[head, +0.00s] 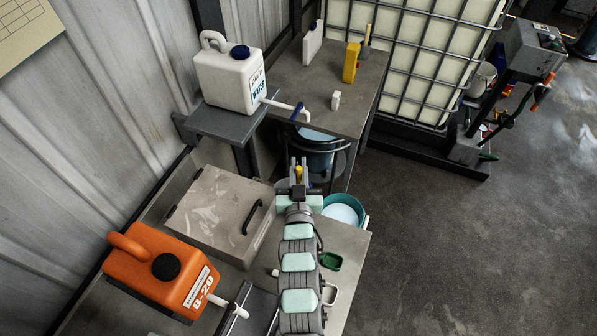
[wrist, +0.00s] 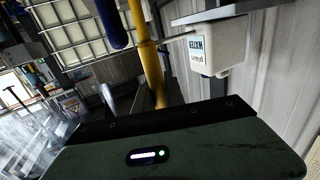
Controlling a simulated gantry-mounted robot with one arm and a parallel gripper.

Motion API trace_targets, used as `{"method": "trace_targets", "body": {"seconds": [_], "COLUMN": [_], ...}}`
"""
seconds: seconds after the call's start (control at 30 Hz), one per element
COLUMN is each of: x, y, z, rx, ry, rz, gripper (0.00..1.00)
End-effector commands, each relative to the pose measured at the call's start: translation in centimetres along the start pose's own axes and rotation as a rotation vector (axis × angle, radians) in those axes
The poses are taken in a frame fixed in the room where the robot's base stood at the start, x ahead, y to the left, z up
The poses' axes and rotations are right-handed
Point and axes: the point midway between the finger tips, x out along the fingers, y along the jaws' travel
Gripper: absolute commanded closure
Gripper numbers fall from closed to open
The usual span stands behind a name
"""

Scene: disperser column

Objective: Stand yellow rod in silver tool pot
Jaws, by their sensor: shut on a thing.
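The yellow rod (head: 298,172) is between the jaws of my gripper (head: 298,186), in the middle of the head view. In the wrist view the yellow rod (wrist: 150,65) rises as a long, slightly tilted bar above the dark gripper body. My gripper is shut on it and holds it in the air, past the front bench. I cannot pick out the silver tool pot with certainty. A pale grey pot (head: 483,79) stands at the upper right by the grey machine, and it may be that pot.
A white water jug (head: 231,75) with a spout stands on a shelf, left of my gripper. A blue bucket (head: 318,151) on a round stand is just beyond it. A teal tub (head: 343,212), orange canister (head: 160,268) and lidded box (head: 215,212) are nearby.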

Motion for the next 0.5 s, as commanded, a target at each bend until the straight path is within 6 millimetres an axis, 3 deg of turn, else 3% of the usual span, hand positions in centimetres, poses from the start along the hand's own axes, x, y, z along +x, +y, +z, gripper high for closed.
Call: {"method": "trace_targets", "body": {"seconds": [0.37,0.5], "x": [0.0,0.0], "y": [0.0,0.0], "z": [3.5,3.7], "rx": [0.0,-0.001], "ry": [-0.003,0.003], "rz": [0.001,-0.001], "gripper": [1.0,1.0]}}
